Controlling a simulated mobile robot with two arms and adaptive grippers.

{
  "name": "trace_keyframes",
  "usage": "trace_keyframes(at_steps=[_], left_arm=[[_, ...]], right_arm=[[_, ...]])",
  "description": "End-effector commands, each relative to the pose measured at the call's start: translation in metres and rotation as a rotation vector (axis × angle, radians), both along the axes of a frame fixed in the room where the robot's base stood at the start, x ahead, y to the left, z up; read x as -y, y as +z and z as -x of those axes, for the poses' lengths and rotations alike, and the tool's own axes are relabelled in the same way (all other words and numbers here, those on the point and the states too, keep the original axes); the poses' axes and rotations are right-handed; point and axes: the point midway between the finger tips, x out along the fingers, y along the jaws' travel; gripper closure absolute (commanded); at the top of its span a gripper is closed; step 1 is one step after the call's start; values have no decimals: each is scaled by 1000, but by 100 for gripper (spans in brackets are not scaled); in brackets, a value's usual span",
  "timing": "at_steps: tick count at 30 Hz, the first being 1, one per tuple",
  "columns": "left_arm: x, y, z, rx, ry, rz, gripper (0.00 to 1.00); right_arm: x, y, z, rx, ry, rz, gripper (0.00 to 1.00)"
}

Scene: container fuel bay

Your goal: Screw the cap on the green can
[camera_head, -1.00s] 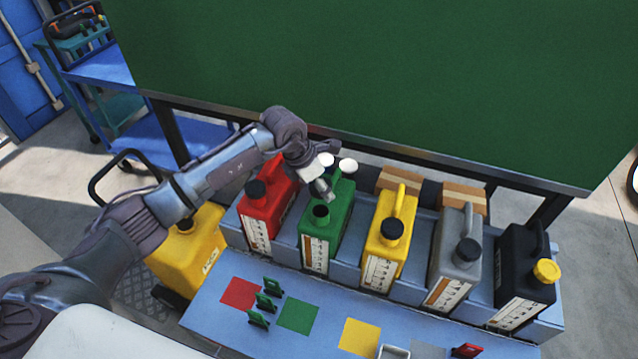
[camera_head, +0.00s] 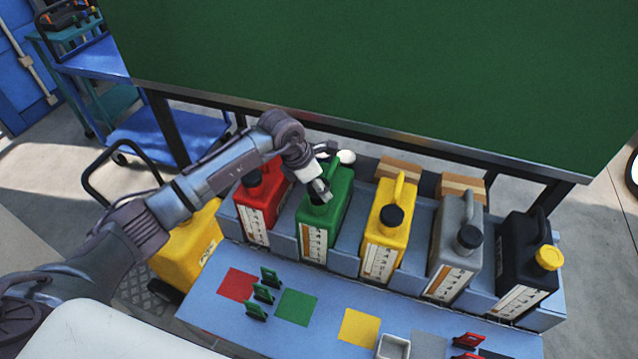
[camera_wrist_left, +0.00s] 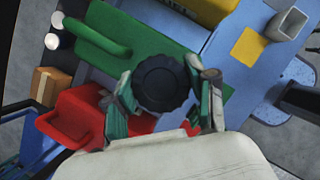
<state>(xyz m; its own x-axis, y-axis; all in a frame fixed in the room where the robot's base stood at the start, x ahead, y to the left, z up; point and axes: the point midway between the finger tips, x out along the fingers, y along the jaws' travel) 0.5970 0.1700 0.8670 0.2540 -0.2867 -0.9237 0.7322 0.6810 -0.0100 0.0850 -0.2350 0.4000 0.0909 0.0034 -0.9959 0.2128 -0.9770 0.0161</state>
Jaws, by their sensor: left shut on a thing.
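The green can (camera_head: 341,190) stands in the rack between the red can and the yellow can. Its black cap (camera_wrist_left: 162,82) is at the can's spout, between the two fingers in the left wrist view. My left gripper (camera_head: 321,197) is above the front of the green can and hides most of the cap in the head view. In the left wrist view my left gripper (camera_wrist_left: 163,96) is shut on the cap, with a finger on either side. Whether the cap is fully seated cannot be told. My right gripper does not show.
A red can (camera_head: 256,207), a yellow can (camera_head: 384,226), a grey can (camera_head: 455,245) and a black can with a yellow cap (camera_head: 521,262) share the rack. Coloured squares, small clips and a small tray (camera_head: 393,347) lie in front. A green panel (camera_head: 380,70) stands behind.

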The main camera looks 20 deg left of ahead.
Motion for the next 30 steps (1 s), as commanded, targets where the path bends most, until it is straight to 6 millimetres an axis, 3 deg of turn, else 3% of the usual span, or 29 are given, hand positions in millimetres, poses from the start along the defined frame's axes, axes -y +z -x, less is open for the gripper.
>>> trace_keyframes(at_steps=[30], left_arm=[[0,-13,0,1,0,-1,68]], right_arm=[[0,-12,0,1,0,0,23]])
